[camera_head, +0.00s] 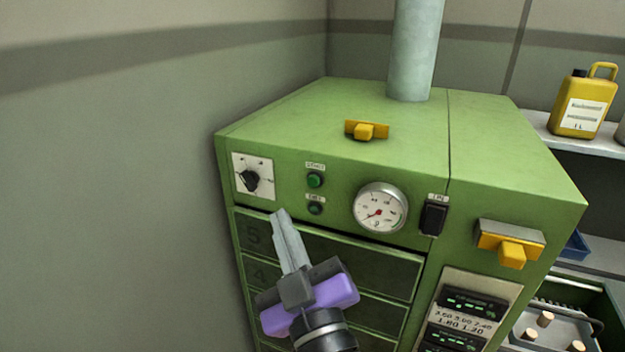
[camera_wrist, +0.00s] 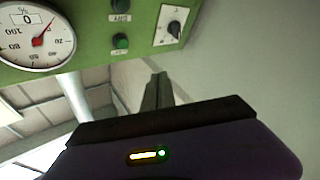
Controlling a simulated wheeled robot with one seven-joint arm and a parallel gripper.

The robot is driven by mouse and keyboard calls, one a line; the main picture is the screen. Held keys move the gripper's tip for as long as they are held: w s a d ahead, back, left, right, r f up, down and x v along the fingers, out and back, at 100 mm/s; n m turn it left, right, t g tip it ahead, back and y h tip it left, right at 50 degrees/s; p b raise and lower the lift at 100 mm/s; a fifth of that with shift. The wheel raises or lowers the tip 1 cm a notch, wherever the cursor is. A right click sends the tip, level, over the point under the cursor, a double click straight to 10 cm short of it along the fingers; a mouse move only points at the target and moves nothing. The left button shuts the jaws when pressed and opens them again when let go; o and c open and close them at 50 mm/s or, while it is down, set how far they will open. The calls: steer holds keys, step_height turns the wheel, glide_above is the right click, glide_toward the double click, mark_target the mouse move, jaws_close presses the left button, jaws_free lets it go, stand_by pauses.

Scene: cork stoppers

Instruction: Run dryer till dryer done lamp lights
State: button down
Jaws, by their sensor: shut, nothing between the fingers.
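The green dryer cabinet (camera_head: 285,120) fills the middle of the head view. Its front panel carries a black rotary knob (camera_head: 250,180) on a white plate, an upper green round fitting (camera_head: 315,180), a darker lower one (camera_head: 315,208), a round gauge (camera_head: 380,208) and a black switch (camera_head: 433,218). The small labels are hard to read, so I cannot tell which fitting is the done lamp. My gripper (camera_head: 280,214) is shut and empty, its tips just below the knob. The wrist view shows the panel upside down, with the knob (camera_wrist: 174,28) beyond my fingers (camera_wrist: 157,82).
Numbered drawers (camera_head: 340,262) lie below the panel, partly behind my gripper. Yellow handles sit on the top (camera_head: 366,131) and at right (camera_head: 510,252). A pipe (camera_head: 412,50) rises from the top. A wall (camera_head: 110,190) stands close on the left. A yellow jug (camera_head: 582,108) stands on a shelf.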

mark_target(313, 181)
steer(key=shift+w+d, duration=0.45)
steer(key=shift+w, duration=0.75)
steer(key=shift+w+d, duration=0.45)
steer(key=shift+w, duration=0.8)
steer(key=shift+w+d, duration=0.45)
steer(key=shift+w, duration=0.75)
steer(key=shift+w+d+r, duration=0.1)
steer(key=shift+w+d, duration=0.05)
steer(key=shift+w, duration=0.2)
steer(key=shift+w+d+b, duration=0.15)
steer(key=shift+w+b, duration=0.3)
steer(key=shift+s, duration=0.1)
steer(key=shift+s+a+p, duration=0.3)
steer(key=shift+s+p, duration=0.2)
steer(key=shift+s, duration=0.25)
